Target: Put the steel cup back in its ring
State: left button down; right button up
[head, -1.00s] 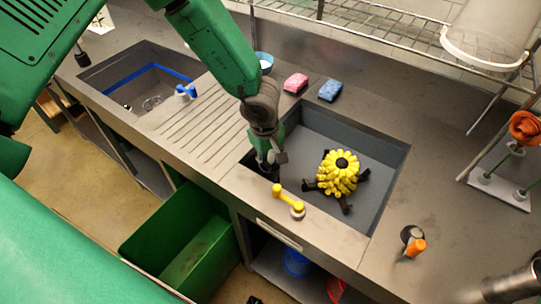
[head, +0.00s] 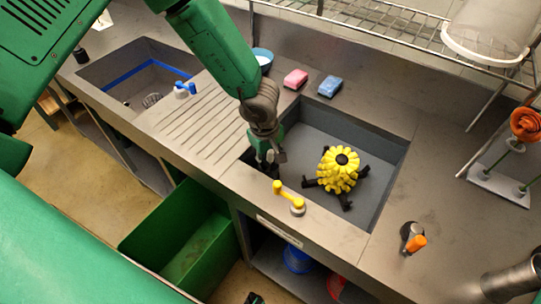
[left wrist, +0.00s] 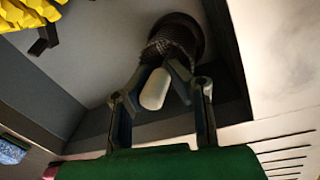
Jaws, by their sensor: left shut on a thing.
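The steel cup (left wrist: 172,44) shows in the left wrist view as a dark mesh basket with a pale rounded knob (left wrist: 155,88). My left gripper (left wrist: 152,82) is shut on this knob, its fingers on either side. The cup is at a dark round ring (left wrist: 197,27) in the sink floor; whether it is fully seated or tilted I cannot tell. In the head view my left gripper (head: 272,163) reaches down into the near left corner of the right sink (head: 375,150) and hides the cup and ring.
A yellow flower-like cluster on dark legs (head: 340,168) stands in the sink, right of my gripper. A yellow-handled tap (head: 289,198) is close on the near rim. Pink (head: 295,79) and blue (head: 330,86) sponges lie behind. The ribbed drainboard (head: 190,125) is clear.

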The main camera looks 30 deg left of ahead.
pick_arm(q)
jog(key=c, duration=1.4)
grip_release()
jog(key=shift+c, duration=0.2)
jog(key=shift+r, duration=0.1)
jog(key=shift+r, duration=0.3)
notch_tip(320, 180, up, 11)
jog(key=s, duration=0.1)
jog(key=shift+s+a, duration=0.15)
jog(key=shift+a, duration=0.2)
